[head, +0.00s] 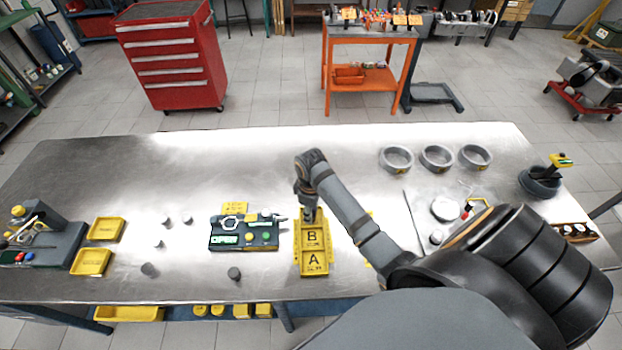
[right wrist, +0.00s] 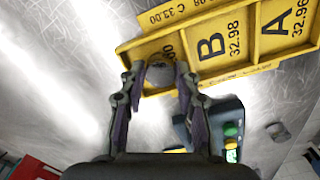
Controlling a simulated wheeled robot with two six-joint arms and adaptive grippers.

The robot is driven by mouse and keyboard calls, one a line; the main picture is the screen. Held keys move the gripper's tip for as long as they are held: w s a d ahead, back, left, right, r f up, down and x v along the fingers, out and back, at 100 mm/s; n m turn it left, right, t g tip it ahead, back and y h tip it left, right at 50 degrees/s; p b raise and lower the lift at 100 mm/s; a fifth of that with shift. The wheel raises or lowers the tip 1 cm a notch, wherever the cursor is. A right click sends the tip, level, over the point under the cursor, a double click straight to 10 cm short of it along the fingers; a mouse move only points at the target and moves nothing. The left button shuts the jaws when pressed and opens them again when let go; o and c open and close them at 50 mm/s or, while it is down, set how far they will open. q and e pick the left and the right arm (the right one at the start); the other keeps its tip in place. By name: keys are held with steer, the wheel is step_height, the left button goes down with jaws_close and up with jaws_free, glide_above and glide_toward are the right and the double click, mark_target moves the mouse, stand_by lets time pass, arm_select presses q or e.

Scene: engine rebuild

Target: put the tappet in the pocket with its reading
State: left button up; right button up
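The yellow pocket tray (head: 297,262) has pockets marked A 32.96, B 32.98 and C 33.00, and it also shows in the right wrist view (right wrist: 190,80). My right gripper (head: 308,214) is low over the far end of the tray. In the right wrist view its fingertips (right wrist: 160,72) are at pocket C. A grey round tappet (right wrist: 162,77) is between the fingertips, over or in pocket C. I cannot tell whether the fingers touch it. The gauge (head: 243,232) with a lit green display stands left of the tray. My left gripper is out of view.
Several loose grey tappets (head: 234,273) stand left of and in front of the gauge. Two small yellow trays (head: 92,262) lie at the left near a grey bench device (head: 48,240). Three grey rings (head: 437,157) lie at the back right. The table's back middle is clear.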

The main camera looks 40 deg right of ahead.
steer(key=o, duration=0.3)
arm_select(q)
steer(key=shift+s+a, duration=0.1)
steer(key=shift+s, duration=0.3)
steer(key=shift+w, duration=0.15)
arm_select(e)
steer(key=shift+r, duration=0.3)
step_height(320, 180, up, 6)
steer(key=shift+w+f+b, duration=0.1)
steer(key=shift+f+b, duration=0.1)
steer(key=shift+b, duration=0.3)
arm_select(q)
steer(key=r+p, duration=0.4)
steer(key=p, duration=0.1)
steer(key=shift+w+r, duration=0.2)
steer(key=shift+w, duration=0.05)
arm_select(e)
step_height(320, 180, up, 6)
steer(key=shift+r, duration=0.2)
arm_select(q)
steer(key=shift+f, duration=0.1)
arm_select(e)
steer(key=shift+f, duration=0.1)
